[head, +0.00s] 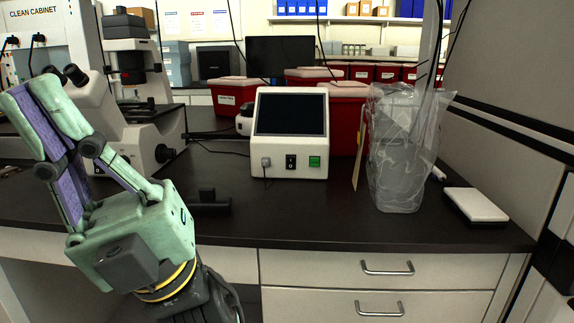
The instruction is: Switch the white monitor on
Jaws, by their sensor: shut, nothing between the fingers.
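The white monitor (290,92) stands upright on the dark bench near the middle of the head view, its front facing me. Its screen (290,114) is dark. Below the screen are a black rocker switch (291,162) in the middle, a green square (314,161) at the right and a plug-like fitting with a cable at the left. The switch's position is too small to tell. My gripper (42,112) is at the left, fingers pointing up and left, away from the monitor. It is shut and empty, well apart from the monitor.
A microscope (100,107) stands behind my gripper. A clear bag-covered container (398,160) stands right of the monitor, with a small white-topped box (475,205) farther right. Red bins (345,120) are behind. The bench top (290,215) before the monitor is mostly clear.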

